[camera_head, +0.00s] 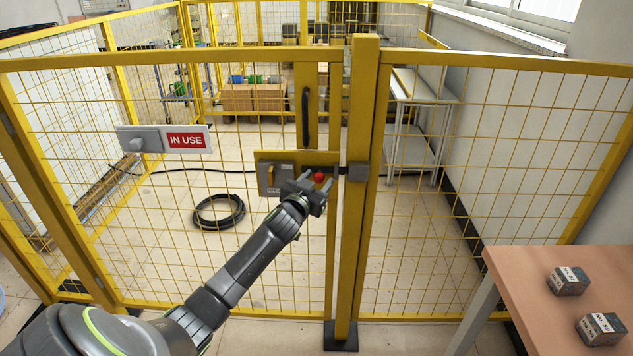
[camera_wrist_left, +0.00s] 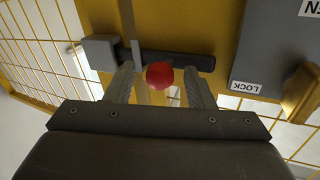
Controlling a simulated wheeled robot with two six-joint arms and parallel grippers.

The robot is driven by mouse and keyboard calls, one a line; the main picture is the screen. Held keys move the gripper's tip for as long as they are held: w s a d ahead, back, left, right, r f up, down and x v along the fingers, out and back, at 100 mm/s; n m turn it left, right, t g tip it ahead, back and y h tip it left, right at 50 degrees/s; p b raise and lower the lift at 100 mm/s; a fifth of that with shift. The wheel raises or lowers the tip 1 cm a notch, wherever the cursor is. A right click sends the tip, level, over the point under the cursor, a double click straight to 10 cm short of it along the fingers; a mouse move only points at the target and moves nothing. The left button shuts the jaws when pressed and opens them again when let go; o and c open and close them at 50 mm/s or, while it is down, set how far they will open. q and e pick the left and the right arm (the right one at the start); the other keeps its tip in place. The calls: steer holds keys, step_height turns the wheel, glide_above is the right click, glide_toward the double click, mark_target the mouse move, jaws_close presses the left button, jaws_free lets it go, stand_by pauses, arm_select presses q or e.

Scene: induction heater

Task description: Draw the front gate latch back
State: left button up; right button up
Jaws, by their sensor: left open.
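The front gate latch is a dark sliding bolt (camera_wrist_left: 190,60) with a red ball knob (camera_head: 320,177). The knob also shows in the left wrist view (camera_wrist_left: 159,75). The bolt runs across the gate edge to a grey keeper block (camera_head: 357,172) on the yellow post; in the left wrist view its end meets the keeper (camera_wrist_left: 100,52). My left gripper (camera_head: 314,188) is at the latch, open, with one finger on each side of the knob. Gaps show between the knob and both fingers. My right gripper is not in view.
A grey lock box (camera_head: 275,178) with a yellow handle sits beside the latch. Above are a dark pull handle (camera_head: 306,118) and an IN USE sign (camera_head: 186,140). A table (camera_head: 510,290) with two blocks stands at right. A coiled hose (camera_head: 218,211) lies behind the mesh.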

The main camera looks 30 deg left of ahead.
mark_target(301, 171)
arm_select(q)
jaws_close()
steer(key=s+a, duration=0.2)
steer(key=a, duration=0.1)
steer(key=s+a, duration=0.1)
steer(key=a, duration=0.1)
steer(key=shift+s+a+b, duration=0.15)
steer(key=shift+a+b, duration=0.05)
steer(key=shift+b, duration=0.2)
steer(key=shift+c, duration=1.1)
jaws_free()
steer(key=shift+o, duration=1.1)
steer(key=shift+s+a, duration=0.1)
steer(key=shift+a, duration=0.1)
steer(key=shift+d, duration=0.15)
